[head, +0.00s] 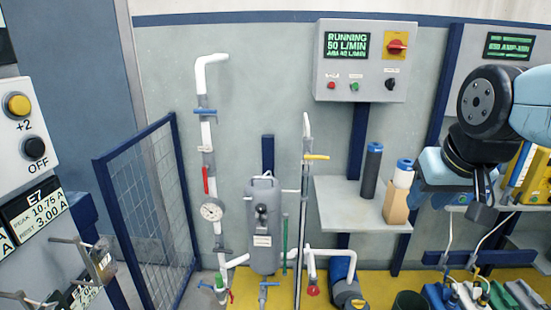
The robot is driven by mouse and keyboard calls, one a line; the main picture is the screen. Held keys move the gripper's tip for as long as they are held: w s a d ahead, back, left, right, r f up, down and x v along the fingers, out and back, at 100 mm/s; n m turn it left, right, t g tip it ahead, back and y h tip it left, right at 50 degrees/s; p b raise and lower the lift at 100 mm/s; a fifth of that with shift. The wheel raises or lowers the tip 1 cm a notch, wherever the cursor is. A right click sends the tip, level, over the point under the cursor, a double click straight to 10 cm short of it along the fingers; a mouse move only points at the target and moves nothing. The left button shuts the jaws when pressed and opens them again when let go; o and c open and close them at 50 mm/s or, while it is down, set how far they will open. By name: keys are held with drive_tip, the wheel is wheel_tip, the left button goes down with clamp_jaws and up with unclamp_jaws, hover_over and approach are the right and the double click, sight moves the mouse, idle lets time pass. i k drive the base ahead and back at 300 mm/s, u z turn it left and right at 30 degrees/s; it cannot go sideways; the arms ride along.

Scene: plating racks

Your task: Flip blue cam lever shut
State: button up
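Several small blue handles show on the pipework, and I cannot tell which one is the cam lever. One blue handle (204,111) lies crosswise on the upper left pipe. Another blue handle (268,284) sits below the grey filter vessel (264,227), roughly level. Whether either is open or shut is too small to tell. My gripper (481,208) hangs at the right, pointing down, well apart from the pipes and in front of the right-hand shelf area. Its fingers are dark and seen nearly edge-on, so their opening is unclear. I see nothing held in it.
A blue mesh gate (150,215) stands left of the pipes. A red handle (205,180) and a yellow handle (316,157) are also on pipes. A shelf (350,207) carries cartridges. A control box (364,60) hangs above. A blue pump (347,294) sits low on the yellow floor.

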sight(201, 284)
drive_tip(key=u, duration=1.45)
drive_tip(key=k, duration=0.65)
drive_tip(key=u, duration=0.1)
drive_tip(key=i, duration=1.45)
drive_tip(key=u, duration=0.2)
